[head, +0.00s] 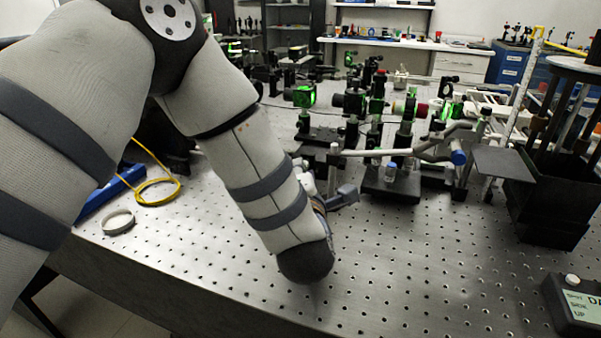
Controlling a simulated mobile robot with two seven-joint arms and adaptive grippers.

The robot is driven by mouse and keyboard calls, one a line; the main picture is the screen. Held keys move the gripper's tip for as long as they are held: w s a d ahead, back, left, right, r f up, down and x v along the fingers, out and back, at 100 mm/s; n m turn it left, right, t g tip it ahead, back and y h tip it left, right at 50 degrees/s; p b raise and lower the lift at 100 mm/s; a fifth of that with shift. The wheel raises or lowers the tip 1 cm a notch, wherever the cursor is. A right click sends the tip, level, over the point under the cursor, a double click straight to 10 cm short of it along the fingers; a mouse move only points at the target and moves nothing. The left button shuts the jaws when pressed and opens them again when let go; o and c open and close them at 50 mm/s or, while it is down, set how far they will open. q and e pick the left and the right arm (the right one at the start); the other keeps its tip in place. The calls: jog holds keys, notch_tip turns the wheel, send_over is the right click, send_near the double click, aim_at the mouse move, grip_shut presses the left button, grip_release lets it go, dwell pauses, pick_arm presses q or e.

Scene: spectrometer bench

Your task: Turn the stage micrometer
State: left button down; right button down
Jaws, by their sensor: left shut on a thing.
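My left arm reaches in from the left, across the front of the perforated optical bench (420,260). My left gripper (335,192) is at the near side of the black optics stages and is partly hidden behind my own wrist. A grey finger of it sticks out to the right. It is shut on a small part there, which I take to be the stage micrometer. The micrometer itself is hidden by the gripper and wrist. A black stage base (390,186) stands just behind and to the right of the gripper. My right gripper is not in view.
Green-lit optics (305,96) on posts crowd behind the gripper. A dark stand (545,205) is at right, a labelled box (575,305) at front right. A yellow cable (158,190) and ring (118,222) lie left. The front middle is clear.

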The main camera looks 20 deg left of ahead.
pick_arm(q)
jog(key=shift+m+t, duration=0.3)
jog(key=shift+m, duration=0.3)
jog(key=c, duration=1.5)
grip_release()
jog(key=shift+c, duration=0.2)
jog(key=v, duration=1.2)
jog(key=shift+d, duration=0.1)
